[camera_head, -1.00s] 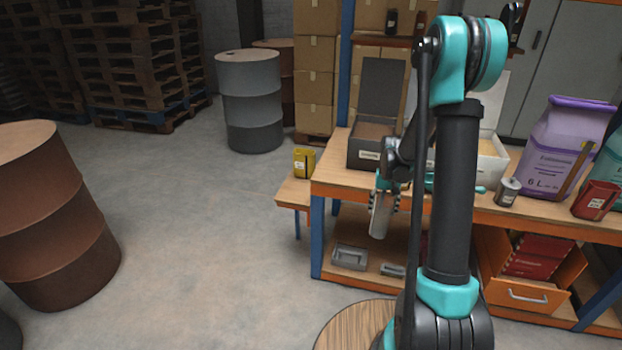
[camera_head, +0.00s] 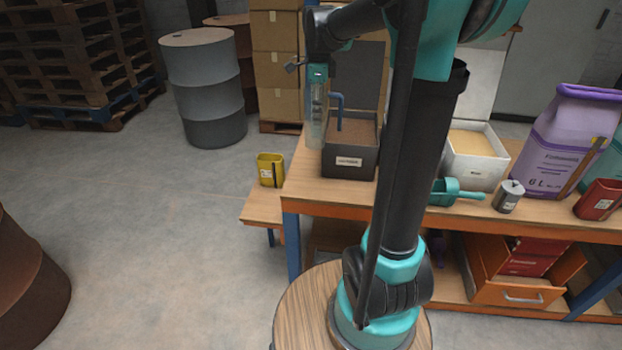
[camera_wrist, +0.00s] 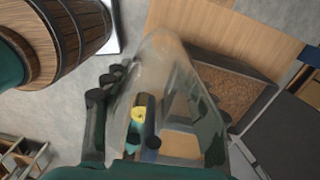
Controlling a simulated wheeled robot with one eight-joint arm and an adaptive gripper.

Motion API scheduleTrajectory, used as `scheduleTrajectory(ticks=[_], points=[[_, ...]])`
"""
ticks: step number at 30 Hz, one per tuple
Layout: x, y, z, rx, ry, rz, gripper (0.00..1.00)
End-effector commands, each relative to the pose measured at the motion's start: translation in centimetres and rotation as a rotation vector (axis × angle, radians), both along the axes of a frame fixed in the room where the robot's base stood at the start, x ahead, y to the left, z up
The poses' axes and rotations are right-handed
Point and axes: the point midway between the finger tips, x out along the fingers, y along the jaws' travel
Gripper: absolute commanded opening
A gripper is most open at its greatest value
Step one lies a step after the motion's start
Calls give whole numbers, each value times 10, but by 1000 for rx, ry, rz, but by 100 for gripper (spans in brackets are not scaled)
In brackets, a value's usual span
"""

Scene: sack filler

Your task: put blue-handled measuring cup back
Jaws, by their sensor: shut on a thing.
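The measuring cup is a tall clear vessel (camera_head: 316,125) with a blue handle (camera_head: 339,112) on its right side in the head view. My gripper (camera_head: 318,76) is shut on its upper part, and the cup hangs about upright by the left wall of an open dark box (camera_head: 349,166) on the table. I cannot tell whether its lower end touches the table. In the wrist view the clear cup (camera_wrist: 163,75) fills the middle between my fingers, with the dark box (camera_wrist: 262,97) to its right; the blue handle is not clear there.
A white box (camera_head: 478,178) with tan filling, a teal scoop (camera_head: 452,192), a grey tin (camera_head: 509,197), a red tin (camera_head: 600,199) and a purple container (camera_head: 560,145) stand right on the table (camera_head: 300,190). A yellow tin (camera_head: 270,169) stands on a lower side shelf. Open floor lies left.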

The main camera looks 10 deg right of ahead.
Motion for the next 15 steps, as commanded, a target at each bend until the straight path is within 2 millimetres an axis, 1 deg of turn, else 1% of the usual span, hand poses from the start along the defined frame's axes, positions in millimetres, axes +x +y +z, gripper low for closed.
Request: scheduleTrajectory(ticks=[2, 5, 8, 15], points=[[-3, 1, 5, 0, 0, -39, 26], [-4, 1, -1, 0, 0, -60, 26], [-4, 1, -22, 0, 0, -62, 26], [-4, 1, -81, 0, 0, -60, 26]])
